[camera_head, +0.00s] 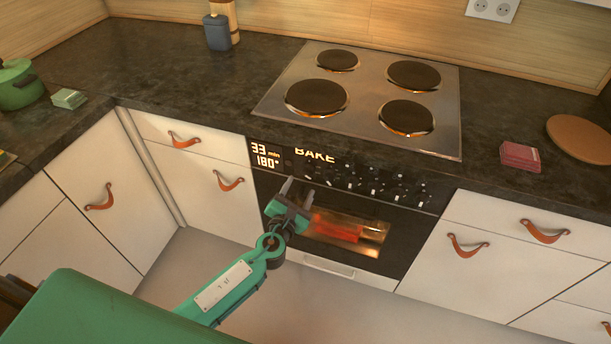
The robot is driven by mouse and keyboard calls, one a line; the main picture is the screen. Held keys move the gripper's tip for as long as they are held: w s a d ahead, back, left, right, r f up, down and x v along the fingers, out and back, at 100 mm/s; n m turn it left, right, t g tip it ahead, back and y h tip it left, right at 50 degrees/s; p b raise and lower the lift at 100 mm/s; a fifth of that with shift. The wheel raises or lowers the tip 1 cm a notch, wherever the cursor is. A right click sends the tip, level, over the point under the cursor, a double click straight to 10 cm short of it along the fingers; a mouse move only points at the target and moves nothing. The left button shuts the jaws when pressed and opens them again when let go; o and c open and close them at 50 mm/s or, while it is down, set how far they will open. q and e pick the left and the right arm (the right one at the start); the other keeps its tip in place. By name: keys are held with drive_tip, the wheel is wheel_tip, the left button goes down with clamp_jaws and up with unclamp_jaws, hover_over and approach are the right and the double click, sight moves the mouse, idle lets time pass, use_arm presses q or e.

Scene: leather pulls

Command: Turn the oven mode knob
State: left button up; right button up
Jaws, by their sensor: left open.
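The oven (400,225) is built in below the counter, with a lit window that glows orange. Its black control panel (345,178) has several small dark knobs with light marks. The display at its left reads "33 min", "180°" and "BAKE". I cannot tell which knob is the mode knob. My left gripper (297,186) is open and empty, in front of the left part of the panel, fingers pointing up toward it. Whether a fingertip touches the panel or a knob is unclear. My right gripper is out of view.
A hob (383,122) with dark round plates lies on the dark counter (185,75) above the oven. White drawers with leather pulls (229,182) flank the oven. A pink box (520,157) and a round board (580,139) lie at right. A green pot (18,88) stands at left.

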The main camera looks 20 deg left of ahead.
sight(306, 175)
use_arm(q)
drive_tip(key=w, duration=0.5)
drive_tip(key=shift+w+d, duration=0.1)
drive_tip(key=shift+w, duration=0.3)
drive_tip(key=shift+c, duration=0.2)
drive_tip(key=c, duration=0.9)
